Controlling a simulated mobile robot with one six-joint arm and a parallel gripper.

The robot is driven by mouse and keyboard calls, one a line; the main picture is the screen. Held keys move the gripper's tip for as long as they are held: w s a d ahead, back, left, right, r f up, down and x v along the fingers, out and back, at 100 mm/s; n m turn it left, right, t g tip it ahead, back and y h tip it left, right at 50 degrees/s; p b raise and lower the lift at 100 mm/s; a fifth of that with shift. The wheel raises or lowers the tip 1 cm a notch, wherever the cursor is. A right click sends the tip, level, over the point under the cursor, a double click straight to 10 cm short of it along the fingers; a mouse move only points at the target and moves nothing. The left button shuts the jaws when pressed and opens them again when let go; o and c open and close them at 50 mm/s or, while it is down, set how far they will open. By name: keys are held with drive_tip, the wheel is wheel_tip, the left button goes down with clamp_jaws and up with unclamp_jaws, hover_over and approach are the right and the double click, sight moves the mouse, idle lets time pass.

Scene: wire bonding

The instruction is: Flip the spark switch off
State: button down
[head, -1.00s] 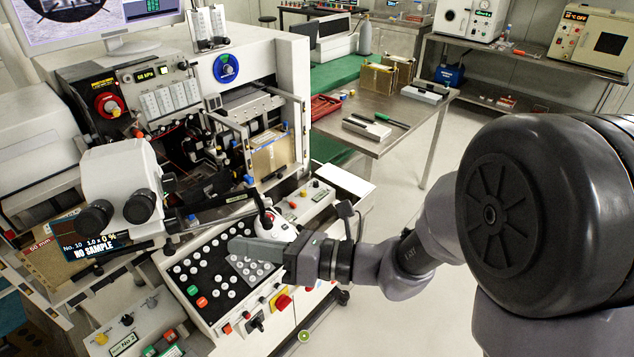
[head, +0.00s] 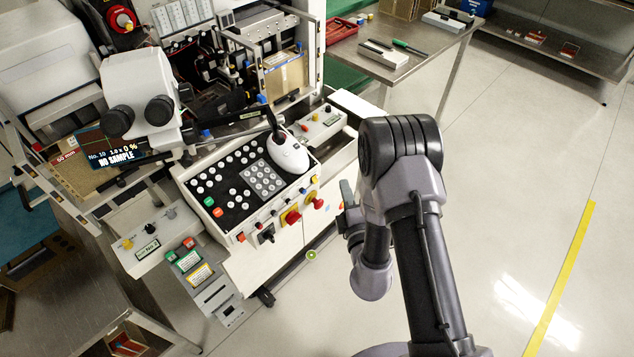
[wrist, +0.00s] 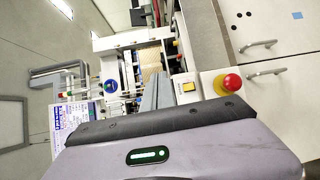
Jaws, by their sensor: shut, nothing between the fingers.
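The control console (head: 228,222) has a black keypad top and a white front, with a black switch (head: 266,236), a red knob on a yellow plate (head: 291,216) and a red button (head: 317,203). No spark label is legible, so I cannot tell which control is the spark switch. My gripper (head: 347,188) is shut and empty, to the right of the console front and apart from it in the picture. In the wrist view its grey fingers (wrist: 152,90) point towards the machine. A yellow rocker switch (wrist: 188,87) and a red mushroom button (wrist: 228,84) show beside them.
A white mouse-like device (head: 288,153) sits on the console's back right. A No 2 switch box (head: 150,240) stands to the left. The microscope head (head: 140,95) overhangs the machine. A steel table (head: 400,65) stands behind; the floor at right (head: 520,200) is clear.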

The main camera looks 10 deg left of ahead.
sight(315, 179)
drive_tip(key=w+a+f+b, duration=0.2)
drive_tip(key=w+a+f, duration=0.2)
drive_tip(key=a+f, duration=0.1)
drive_tip(key=shift+w+a, duration=0.25)
drive_tip(key=shift+a, duration=0.15)
drive_tip(key=shift+f, duration=0.1)
idle(2.1)
drive_tip(key=shift+w+a+f, duration=0.2)
drive_tip(key=shift+a, duration=0.05)
drive_tip(key=shift+w+a+f+b, duration=0.15)
drive_tip(key=shift+a+b, duration=0.05)
drive_tip(key=shift+b, duration=0.1)
idle(0.6)
drive_tip(key=shift+s+d+r+p, duration=0.35)
drive_tip(key=shift+d+r+p, duration=0.05)
drive_tip(key=shift+d, duration=0.1)
